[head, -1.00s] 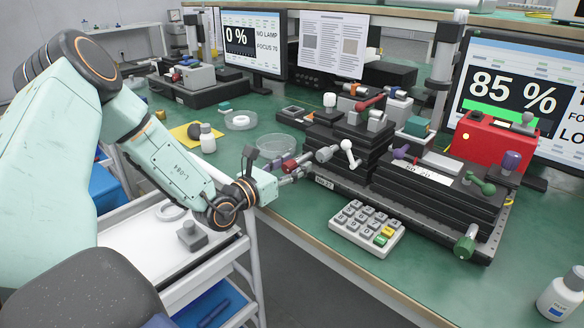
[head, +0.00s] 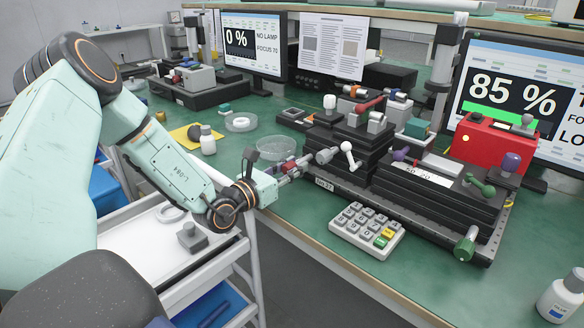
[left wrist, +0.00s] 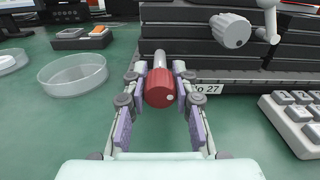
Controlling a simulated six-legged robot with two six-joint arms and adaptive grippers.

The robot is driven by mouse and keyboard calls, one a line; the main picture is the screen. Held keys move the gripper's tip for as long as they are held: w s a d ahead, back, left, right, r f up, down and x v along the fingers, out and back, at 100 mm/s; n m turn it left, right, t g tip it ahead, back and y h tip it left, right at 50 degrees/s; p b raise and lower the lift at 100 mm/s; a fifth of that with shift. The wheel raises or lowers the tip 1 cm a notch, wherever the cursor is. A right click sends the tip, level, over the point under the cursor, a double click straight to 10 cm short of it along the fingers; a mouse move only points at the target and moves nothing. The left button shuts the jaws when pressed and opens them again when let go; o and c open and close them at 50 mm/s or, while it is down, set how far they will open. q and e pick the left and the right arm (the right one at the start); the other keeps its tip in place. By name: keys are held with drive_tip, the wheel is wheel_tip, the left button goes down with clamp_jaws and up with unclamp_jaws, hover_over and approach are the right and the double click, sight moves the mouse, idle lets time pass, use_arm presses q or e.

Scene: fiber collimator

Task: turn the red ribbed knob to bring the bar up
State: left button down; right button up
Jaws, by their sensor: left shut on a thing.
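The red ribbed knob (left wrist: 161,88) sits on a grey shaft at the front of a black stage block. My left gripper (left wrist: 160,92) has its two fingers on either side of the knob and is shut on it. In the head view, my left gripper (head: 287,170) hides part of the knob (head: 289,166). The right monitor (head: 530,100) shows 85 % with a green bar (head: 500,115) below the number. The left monitor (head: 248,42) shows 0 %, NO LAMP and FOCUS 70. My right gripper is not in view.
A grey knob (left wrist: 230,30) and a white ball-ended lever (head: 347,150) are close to the right of the red knob. A keypad (head: 366,230) lies in front of the black stage. A clear dish (left wrist: 73,73) stands to the left. Green bench is bare between dish and gripper.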

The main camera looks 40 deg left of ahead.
use_arm(q)
drive_tip(key=m, duration=0.4)
drive_tip(key=shift+m+p, duration=0.3)
drive_tip(key=shift+m, duration=0.1)
drive_tip(key=shift+m+p, duration=0.3)
drive_tip(key=shift+m, duration=1.5)
drive_tip(key=c, duration=1)
unclamp_jaws()
drive_tip(key=shift+c, duration=0.2)
